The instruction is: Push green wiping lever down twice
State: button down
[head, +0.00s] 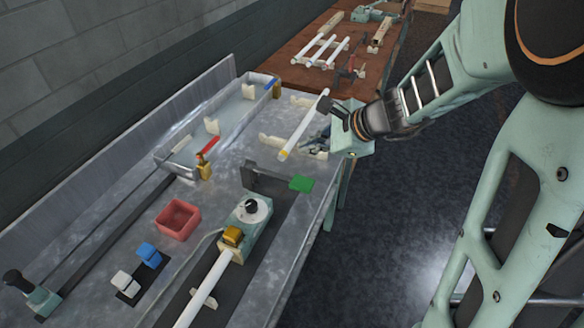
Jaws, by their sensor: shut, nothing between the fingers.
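The green wiping lever (301,184) is a flat green paddle at the end of a dark bracket (265,178), at the right side of the metal bench. My gripper (327,104) is farther back, at the bench's right edge, up and to the right of the lever in the head view. It is shut with nothing held and is apart from the lever. Its fingertips are small and dark here and overlap the upper end of a white glass tube (305,122) in the picture; I cannot tell whether they touch it.
A mint device with a round dial (250,208) stands near the lever, with a yellow clamp (233,236) and a long white tube (205,288) in front. A red bin (177,219) and blue block (149,254) lie to the left. A clear trough (225,118) and brown table (297,75) are behind.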

jog(key=shift+s+a, duration=0.15)
jog(key=shift+a, duration=0.35)
jog(key=b, duration=0.6)
send_over(308, 187)
jog(key=a, duration=0.1)
jog(key=f, duration=0.7)
jog(key=shift+w, duration=0.4)
jog(key=shift+f+b, duration=0.85)
jog(key=shift+b, duration=0.1)
jog(key=shift+f+b, duration=0.45)
jog(key=shift+b, duration=0.1)
jog(key=shift+f+b, duration=2.25)
jog(key=shift+b, duration=0.1)
dwell(1.7)
